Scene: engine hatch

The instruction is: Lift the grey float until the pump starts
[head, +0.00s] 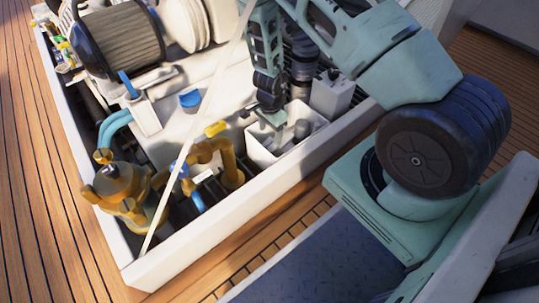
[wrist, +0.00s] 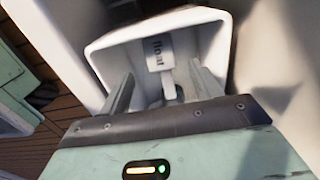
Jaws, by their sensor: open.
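The float (wrist: 160,52) is a pale grey piece with a label reading "float", inside an open white box (wrist: 100,50) in the wrist view. A narrow pale part hangs below the label, between the finger lines. My gripper (wrist: 163,73) is open, its two fingers reaching into the box on either side of the float's lower part. I cannot tell whether either finger touches it. In the head view my gripper (head: 270,117) points down into the white box (head: 262,149); my arm and the box walls hide much of the inside.
A brown pump-like body (head: 120,185) with ochre pipes (head: 225,160) stands left of the box. A yellow piece (head: 216,128) and a blue cap (head: 190,100) lie near. A pale hatch rim (head: 230,205) borders the bay, and a thin white strut (head: 205,120) crosses in front.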

